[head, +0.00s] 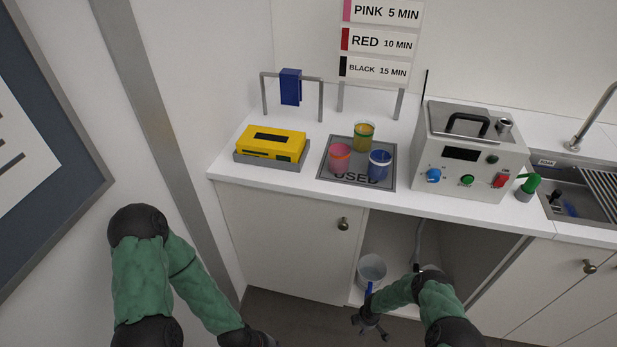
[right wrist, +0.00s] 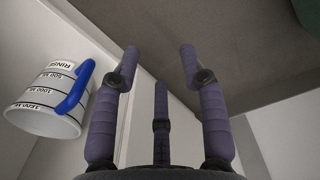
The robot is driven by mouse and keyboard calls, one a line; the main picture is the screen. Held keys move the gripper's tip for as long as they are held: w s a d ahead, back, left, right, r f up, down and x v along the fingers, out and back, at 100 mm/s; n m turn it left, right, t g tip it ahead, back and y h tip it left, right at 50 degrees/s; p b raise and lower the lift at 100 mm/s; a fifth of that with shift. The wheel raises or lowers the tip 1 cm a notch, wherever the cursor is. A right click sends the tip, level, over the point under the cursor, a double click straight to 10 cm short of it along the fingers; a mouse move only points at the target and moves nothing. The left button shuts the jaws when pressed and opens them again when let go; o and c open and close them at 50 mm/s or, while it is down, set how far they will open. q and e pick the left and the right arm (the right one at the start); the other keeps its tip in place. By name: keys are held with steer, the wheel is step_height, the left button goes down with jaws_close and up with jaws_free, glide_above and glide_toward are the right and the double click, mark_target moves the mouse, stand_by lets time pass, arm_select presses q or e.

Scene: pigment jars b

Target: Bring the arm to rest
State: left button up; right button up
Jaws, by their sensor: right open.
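My right arm reaches down in front of the open cupboard under the counter, and its gripper (head: 371,324) points downward there. In the right wrist view the right gripper (right wrist: 160,62) has its fingers spread, with nothing between them. A white rinse jug (right wrist: 42,105) with a blue handle and black volume marks is left of the fingers, apart from them. In the head view the jug (head: 372,267) stands in the open cupboard, just behind the right gripper. My left arm hangs at the lower left; its gripper is cut off by the bottom edge.
The counter carries a yellow box (head: 271,143), a blue cloth (head: 290,87) on a rack, pink, yellow and blue cups on a grey USED mat (head: 334,178), and a control machine (head: 472,150). A sink (head: 580,190) is at right. The cupboard's edges are close to my right gripper.

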steer(key=s+a+r+m+y+p, duration=0.1)
steer(key=s+a+r+m, duration=0.3)
steer(key=r, duration=0.6)
steer(key=s+a+r+m+y+p, duration=0.1)
steer(key=s+a+r+m, duration=0.3)
steer(key=s+r+m, duration=0.2)
steer(key=s+a+r+m+y+p, duration=0.1)
steer(key=s+a+r+m, duration=0.3)
steer(key=r, duration=1)
steer(key=s+m+p, duration=0.1)
steer(key=s+m, duration=0.1)
steer(key=s, duration=0.1)
steer(key=shift+s+r+y, duration=0.3)
steer(key=shift+s+r, duration=0.05)
steer(key=shift+s, duration=0.05)
steer(key=shift+a, duration=0.1)
